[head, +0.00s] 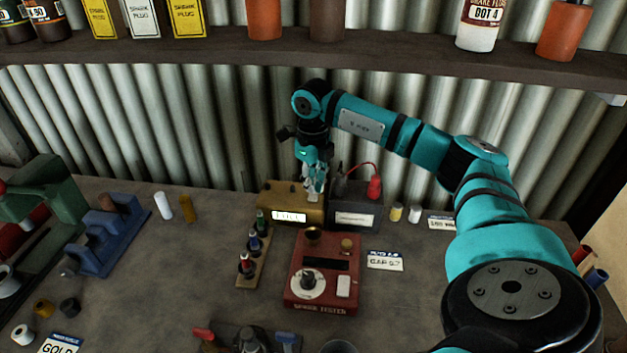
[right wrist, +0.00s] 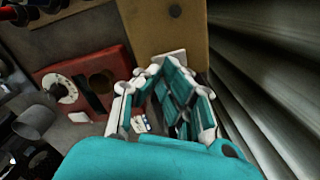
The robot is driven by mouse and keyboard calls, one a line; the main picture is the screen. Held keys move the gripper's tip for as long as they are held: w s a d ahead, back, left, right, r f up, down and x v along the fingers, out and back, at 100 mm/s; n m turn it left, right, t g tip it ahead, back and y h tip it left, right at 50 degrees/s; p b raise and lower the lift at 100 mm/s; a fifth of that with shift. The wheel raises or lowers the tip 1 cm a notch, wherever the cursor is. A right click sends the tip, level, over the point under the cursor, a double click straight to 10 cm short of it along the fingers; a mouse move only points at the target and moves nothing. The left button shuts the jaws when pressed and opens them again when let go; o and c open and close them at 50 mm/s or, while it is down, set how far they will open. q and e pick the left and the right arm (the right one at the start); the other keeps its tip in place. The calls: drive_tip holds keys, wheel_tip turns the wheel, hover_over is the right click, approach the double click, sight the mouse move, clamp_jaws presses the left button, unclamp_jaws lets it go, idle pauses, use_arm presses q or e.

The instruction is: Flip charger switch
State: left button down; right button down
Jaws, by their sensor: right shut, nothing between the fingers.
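The charger looks to be the brass-coloured box (head: 284,199) with a white label on its front, at the back of the bench against the corrugated wall. It fills the upper middle of the right wrist view (right wrist: 165,32), with a small dark round spot on its face. I cannot make out the switch clearly. My right gripper (head: 314,192) is shut and empty, pointing down at the charger's right end. In the right wrist view its fingers (right wrist: 160,78) are close to the box; contact cannot be told. My left gripper is not in view.
A dark battery-like box (head: 352,214) with a red terminal and wire stands right of the charger. A red tester (head: 322,290) and a wooden rack (head: 252,268) stand in front. A shelf (head: 400,62) runs above.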

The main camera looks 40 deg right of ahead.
sight(313, 197)
drive_tip(key=shift+f+b, duration=0.85)
drive_tip(key=shift+f, duration=0.5)
idle(1.0)
drive_tip(key=shift+r+p, duration=0.85)
drive_tip(key=shift+r, duration=0.1)
drive_tip(key=shift+r+p, duration=1.9)
drive_tip(key=shift+r, duration=0.7)
drive_tip(key=shift+f, duration=0.1)
